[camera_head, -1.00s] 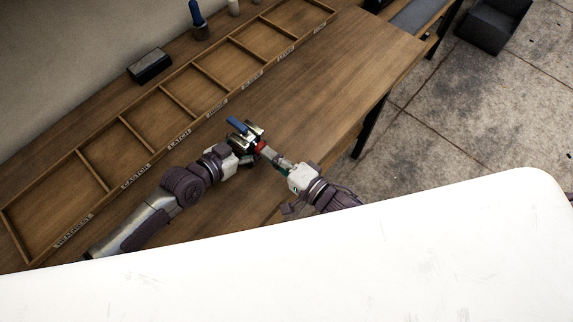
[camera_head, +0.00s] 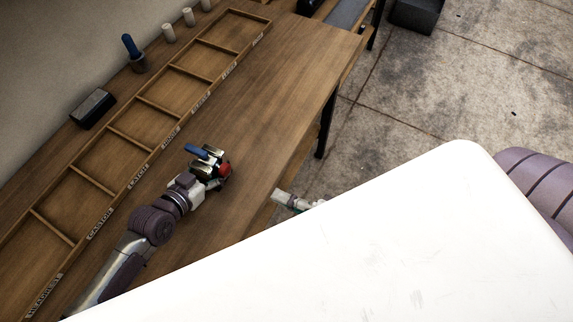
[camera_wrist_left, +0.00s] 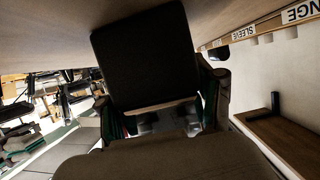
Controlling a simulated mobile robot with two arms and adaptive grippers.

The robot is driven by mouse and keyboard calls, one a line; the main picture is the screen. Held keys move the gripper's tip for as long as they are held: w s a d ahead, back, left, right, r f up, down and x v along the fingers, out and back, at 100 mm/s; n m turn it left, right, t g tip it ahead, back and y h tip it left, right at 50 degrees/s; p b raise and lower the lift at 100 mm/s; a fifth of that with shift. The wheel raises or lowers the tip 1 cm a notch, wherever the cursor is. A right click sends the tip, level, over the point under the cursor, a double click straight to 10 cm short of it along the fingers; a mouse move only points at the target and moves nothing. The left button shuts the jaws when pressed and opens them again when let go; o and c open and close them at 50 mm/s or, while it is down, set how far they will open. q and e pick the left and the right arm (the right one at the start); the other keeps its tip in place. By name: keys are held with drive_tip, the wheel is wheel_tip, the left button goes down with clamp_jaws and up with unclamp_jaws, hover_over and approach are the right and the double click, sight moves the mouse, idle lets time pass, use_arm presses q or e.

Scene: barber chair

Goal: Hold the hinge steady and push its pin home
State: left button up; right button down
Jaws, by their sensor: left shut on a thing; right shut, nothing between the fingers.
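My left gripper (camera_head: 212,168) is shut on the hinge (camera_head: 207,158), a silvery metal piece held above the workbench. A red part (camera_head: 225,170) shows at its right side; I cannot tell whether this is the pin's head or how deep the pin sits. A blue bar (camera_head: 198,151) shows at its upper left. In the left wrist view, a dark plate (camera_wrist_left: 145,50) stands large beyond the fingers, with greyish metal (camera_wrist_left: 165,116) between them. My right gripper (camera_head: 284,197) is shut and empty, apart from the hinge, near the bench's front edge.
A long divided wooden tray (camera_head: 122,135) with labelled compartments runs along the workbench (camera_head: 262,110). Behind it are a black block (camera_head: 92,109), a blue-handled tool (camera_head: 131,47) and pale cylinders. A large white surface (camera_head: 330,260) covers the foreground. The bench right of the tray is clear.

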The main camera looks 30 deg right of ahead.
idle(0.3)
use_arm(q)
drive_tip(key=o, duration=1.8)
drive_tip(key=shift+w, duration=0.1)
drive_tip(key=shift+c, duration=0.2)
drive_tip(key=shift+r, duration=0.1)
drive_tip(key=v, duration=1.2)
